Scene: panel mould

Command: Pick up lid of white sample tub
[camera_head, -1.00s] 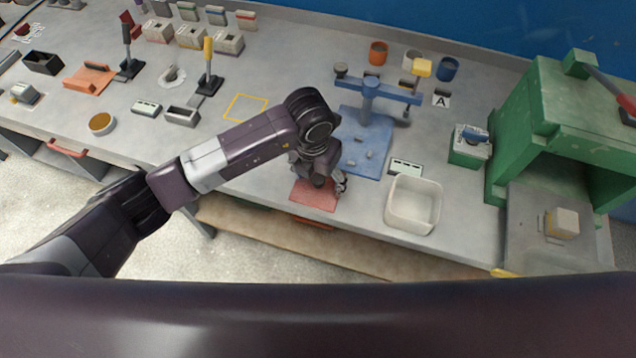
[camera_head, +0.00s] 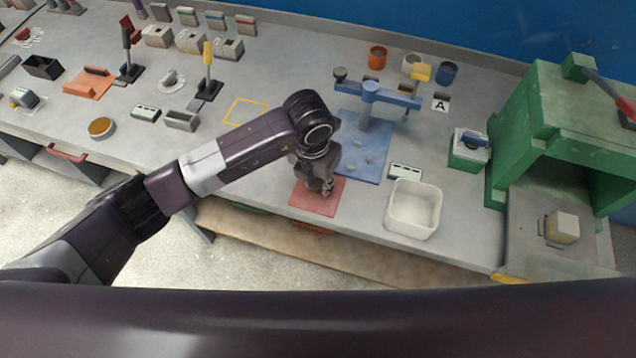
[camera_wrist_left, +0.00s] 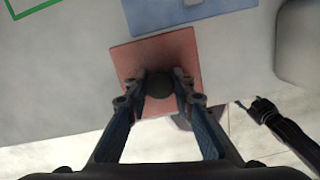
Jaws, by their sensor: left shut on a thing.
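My left gripper (camera_head: 326,190) points down over the red mat (camera_head: 318,204) at the front edge of the bench. In the left wrist view its fingertips (camera_wrist_left: 160,82) are shut on a small dark round thing (camera_wrist_left: 158,86), seen from above against the red mat (camera_wrist_left: 183,46). I cannot tell whether this is the lid, or whether it touches the mat. A whitish tub (camera_head: 409,62) stands at the back between an orange tub (camera_head: 377,57) and a blue tub (camera_head: 447,73). My right gripper (camera_wrist_left: 249,103) shows at the right of the wrist view, beyond the bench edge.
A blue fixture (camera_head: 374,95) stands on a blue plate (camera_head: 378,166) behind my left gripper. A white bin (camera_head: 412,218) and a small device (camera_head: 405,172) are to its right. A green press (camera_head: 545,110) stands far right. Bare bench lies left of the red mat.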

